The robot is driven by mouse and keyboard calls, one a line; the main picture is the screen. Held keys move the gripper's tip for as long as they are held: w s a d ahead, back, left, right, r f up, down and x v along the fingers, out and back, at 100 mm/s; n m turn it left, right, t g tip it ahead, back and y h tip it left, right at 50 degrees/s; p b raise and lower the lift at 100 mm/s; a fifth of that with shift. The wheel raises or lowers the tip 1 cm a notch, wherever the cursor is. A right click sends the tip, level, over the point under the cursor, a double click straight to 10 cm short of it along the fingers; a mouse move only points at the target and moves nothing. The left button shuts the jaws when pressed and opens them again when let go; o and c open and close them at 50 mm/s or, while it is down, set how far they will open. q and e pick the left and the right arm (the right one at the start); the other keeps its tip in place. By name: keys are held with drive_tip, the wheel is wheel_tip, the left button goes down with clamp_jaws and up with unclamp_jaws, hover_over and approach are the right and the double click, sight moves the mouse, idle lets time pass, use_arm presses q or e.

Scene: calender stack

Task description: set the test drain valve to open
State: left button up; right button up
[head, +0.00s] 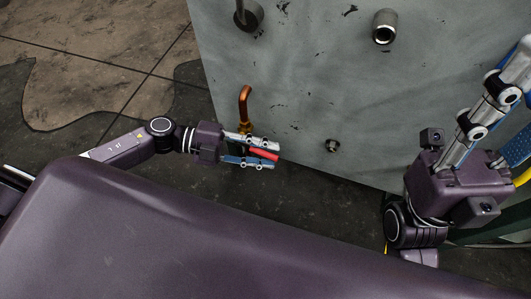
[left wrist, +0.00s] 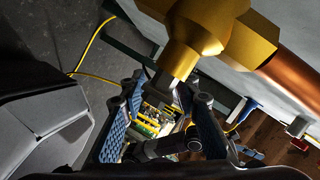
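The test drain valve is a brass body (head: 245,127) under a bent copper pipe (head: 243,98) on the grey panel. Its red lever (head: 264,154) lies between the fingers of my left gripper (head: 262,152). The fingers are on both sides of the lever with a gap between them; firm contact cannot be made out. In the left wrist view the brass body (left wrist: 208,35) and its dark stem (left wrist: 175,82) sit just above the parted fingers (left wrist: 163,125). The lever is not clear there. My right gripper (head: 515,95) is at the right, its fingers spread and partly cut off.
The large grey panel (head: 320,90) carries a round metal fitting (head: 384,26), a small fitting (head: 332,146) and a pipe stub (head: 247,14). The floor (head: 100,60) at the left is clear. A yellow hose (left wrist: 92,45) shows in the left wrist view.

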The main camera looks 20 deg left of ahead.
use_arm(q)
clamp_jaws()
idle(0.6)
